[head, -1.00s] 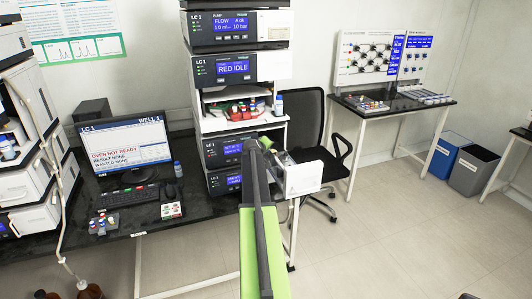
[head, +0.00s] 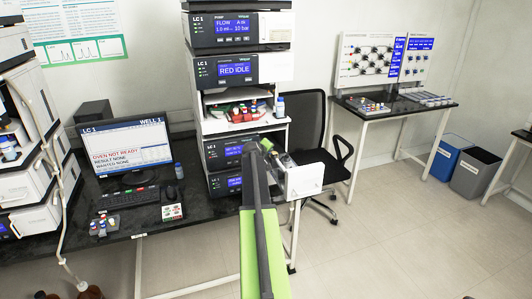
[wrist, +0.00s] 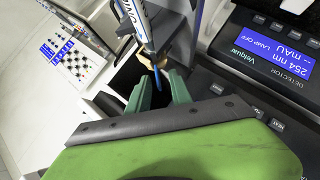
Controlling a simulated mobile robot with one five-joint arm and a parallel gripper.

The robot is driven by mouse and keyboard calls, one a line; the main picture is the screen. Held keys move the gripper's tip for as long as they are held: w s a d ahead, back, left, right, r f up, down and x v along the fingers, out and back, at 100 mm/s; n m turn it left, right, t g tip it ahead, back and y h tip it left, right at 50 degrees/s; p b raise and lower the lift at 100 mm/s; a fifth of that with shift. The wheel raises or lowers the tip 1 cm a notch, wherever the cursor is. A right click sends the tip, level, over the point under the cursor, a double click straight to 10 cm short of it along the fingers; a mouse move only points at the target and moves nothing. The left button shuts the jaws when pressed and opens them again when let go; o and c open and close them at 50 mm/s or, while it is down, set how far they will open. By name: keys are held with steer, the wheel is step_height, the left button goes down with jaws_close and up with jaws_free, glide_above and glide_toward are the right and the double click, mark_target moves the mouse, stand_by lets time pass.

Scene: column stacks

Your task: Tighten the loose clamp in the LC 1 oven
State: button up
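My gripper (wrist: 162,80) shows in the wrist view as two green fingers with a dark gap between them. The fingers look apart and nothing is clearly held. Just beyond the fingertips is a white and dark blue lettered column (wrist: 135,22) with a blue tip (wrist: 157,76). A tan piece (wrist: 138,70) sits beside the column; I cannot tell whether it is the clamp. In the head view my arm covers part of the lower LC 1 stack, and the gripper is near a white open panel or box (head: 305,181). The oven's inside and the clamp cannot be made out there.
The detector panel (wrist: 275,50) is close on the right in the wrist view, reading lamp off. The monitor (head: 124,152) reads "OVEN NOT READY". A black chair (head: 313,125) stands behind the white panel. Open floor (head: 410,240) lies to the right.

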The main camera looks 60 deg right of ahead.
steer(key=p+v, duration=0.8)
steer(key=v, duration=0.9)
steer(key=shift+a, duration=0.2)
steer(key=w+a+f+n+t+y+b, duration=0.1)
steer(key=w+a+n+t, duration=0.1)
steer(key=w+a, duration=0.75)
steer(key=w+a+f+n+t+y+b, duration=0.1)
steer(key=w+a+f+n, duration=0.1)
steer(key=w+a, duration=0.75)
steer(key=a+f+y, duration=0.2)
steer(key=a+f, duration=0.1)
steer(key=a, duration=0.9)
steer(key=a+f+y, duration=0.2)
steer(key=a, duration=0.9)
steer(key=s+a+f+g+y+b, duration=0.1)
steer(key=s+a+f+g+y, duration=0.2)
steer(key=a, duration=1)
steer(key=s+a+f+g+y, duration=0.2)
steer(key=s+a, duration=0.6)
steer(key=s, duration=0.4)
step_height(320, 180, down, 3)
steer(key=shift+s+a+r+m+g, duration=0.15)
steer(key=shift+s+a+m+g, duration=0.2)
steer(key=shift+g, duration=0.55)
